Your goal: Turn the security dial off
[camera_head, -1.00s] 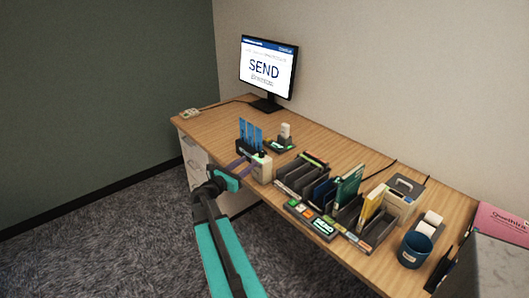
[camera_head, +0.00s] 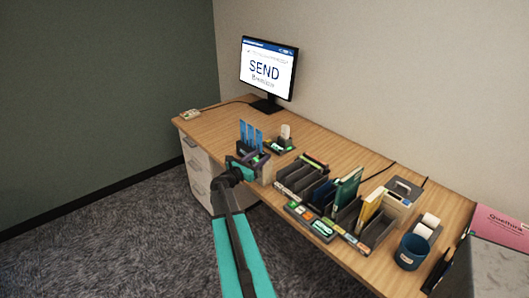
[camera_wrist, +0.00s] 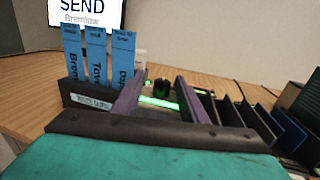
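The security dial looks to be the black knob (camera_wrist: 162,87) in the wrist view, with a lit green strip (camera_wrist: 158,103) in front of it. In the head view its pale box (camera_head: 266,173) is partly covered by my gripper (camera_head: 254,157). My gripper (camera_wrist: 160,84) is open; its two dark purple fingers stand on either side of the knob, with gaps visible. I cannot tell whether either finger touches it. The dial's marking is not readable.
A holder with blue cards (camera_head: 250,134) stands just left of and behind the box. A small charger-like device (camera_head: 281,143) is behind. A dark sorter rack (camera_head: 297,177) stands close on the right. The monitor (camera_head: 268,72) shows SEND.

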